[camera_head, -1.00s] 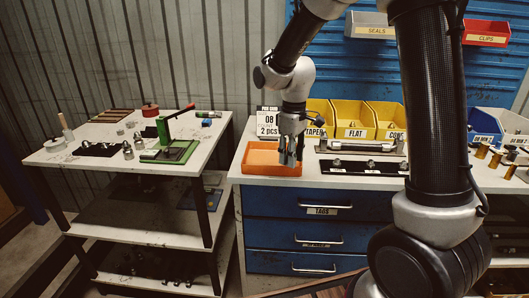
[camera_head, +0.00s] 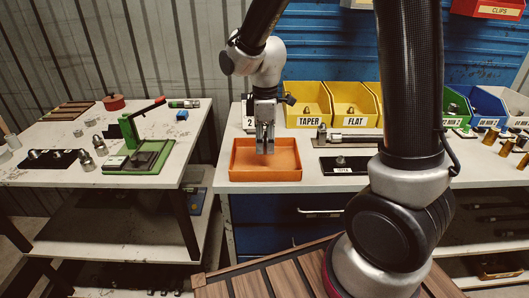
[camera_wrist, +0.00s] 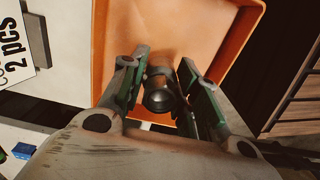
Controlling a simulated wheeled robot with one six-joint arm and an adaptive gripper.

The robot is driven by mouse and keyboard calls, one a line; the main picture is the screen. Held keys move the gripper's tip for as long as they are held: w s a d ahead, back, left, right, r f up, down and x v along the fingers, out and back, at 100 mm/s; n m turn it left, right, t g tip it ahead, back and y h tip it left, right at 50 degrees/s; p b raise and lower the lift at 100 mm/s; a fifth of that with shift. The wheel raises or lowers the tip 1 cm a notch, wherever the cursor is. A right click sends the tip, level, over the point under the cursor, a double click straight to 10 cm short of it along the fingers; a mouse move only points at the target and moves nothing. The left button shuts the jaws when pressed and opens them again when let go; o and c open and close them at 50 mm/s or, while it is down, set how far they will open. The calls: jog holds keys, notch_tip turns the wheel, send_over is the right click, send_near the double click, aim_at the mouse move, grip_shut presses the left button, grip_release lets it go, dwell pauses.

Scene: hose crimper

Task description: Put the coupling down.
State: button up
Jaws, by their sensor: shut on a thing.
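The coupling (camera_wrist: 158,96) is a short, dark metal cylinder with a rounded shiny end, seen between the fingers in the wrist view. My gripper (camera_head: 265,148) is shut on it; the fingers flank it in the wrist view (camera_wrist: 160,88). The gripper points down over the orange tray (camera_head: 265,176), its fingertips low within the tray's outline. The tray's bare floor also shows behind the coupling in the wrist view (camera_wrist: 205,30). I cannot tell whether the coupling touches the floor. In the head view the fingers hide the coupling.
Yellow bins marked TAPER (camera_head: 308,108) and FLAT (camera_head: 352,106) stand behind the tray. A black mat (camera_head: 336,168) with a fitting lies to its right. A green hand press (camera_head: 146,157) stands on the left table. The tray floor around the fingers looks empty.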

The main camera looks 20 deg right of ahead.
aim_at(265, 152)
jog(key=shift+f, duration=1.8)
jog(key=shift+f, duration=0.1)
jog(key=o, duration=1.1)
